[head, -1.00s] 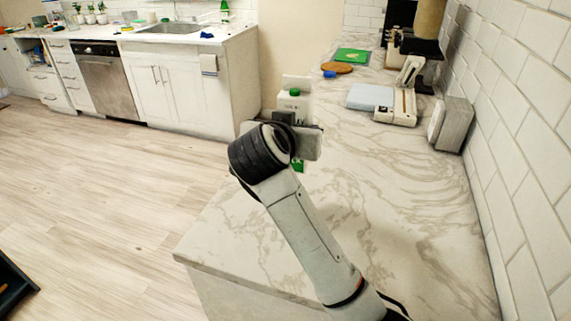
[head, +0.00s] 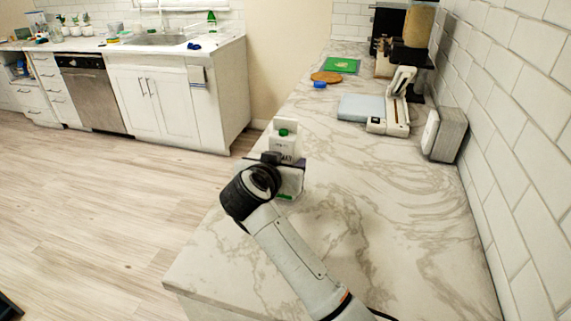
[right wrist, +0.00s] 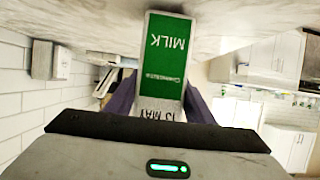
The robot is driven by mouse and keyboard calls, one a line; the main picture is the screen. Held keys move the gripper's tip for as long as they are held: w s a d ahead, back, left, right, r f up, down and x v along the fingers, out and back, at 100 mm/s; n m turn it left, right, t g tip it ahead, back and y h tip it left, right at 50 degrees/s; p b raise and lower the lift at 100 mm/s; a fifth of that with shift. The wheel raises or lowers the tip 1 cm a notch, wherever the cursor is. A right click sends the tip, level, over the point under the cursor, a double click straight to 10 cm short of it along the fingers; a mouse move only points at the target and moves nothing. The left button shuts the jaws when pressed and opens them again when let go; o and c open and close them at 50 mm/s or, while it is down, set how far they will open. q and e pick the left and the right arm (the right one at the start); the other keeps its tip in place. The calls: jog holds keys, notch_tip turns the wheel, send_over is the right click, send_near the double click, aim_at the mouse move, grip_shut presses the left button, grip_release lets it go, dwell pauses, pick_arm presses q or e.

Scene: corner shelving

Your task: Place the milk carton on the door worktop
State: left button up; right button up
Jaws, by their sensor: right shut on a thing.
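The milk carton (head: 284,148) is white with a green cap and a green lower part. It stands about upright over the left edge area of the marble worktop (head: 390,235) in the head view. My right gripper (head: 288,178) is shut around its sides, and my wrist partly hides it. In the right wrist view, which is upside down, the carton (right wrist: 168,50) sits between the fingers (right wrist: 162,100), its green MILK face towards the camera. Its base is at or very near the worktop; I cannot tell if it touches. My left gripper is not in view.
A blue-white scale-like device (head: 362,108), a stapler-like device (head: 392,112) and a grey-white box (head: 443,134) stand along the right wall. A round wooden board (head: 327,77), a blue item (head: 319,85) and a green board (head: 341,65) lie farther back. The worktop's near part is clear.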

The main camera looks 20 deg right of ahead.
jog(key=shift+f, duration=0.15)
jog(key=o, duration=1.7)
jog(key=shift+f, duration=0.25)
jog(key=shift+r, duration=0.15)
jog(key=v, duration=0.7)
jog(key=shift+s+a, duration=0.15)
jog(key=shift+s, duration=0.05)
jog(key=shift+r, duration=0.1)
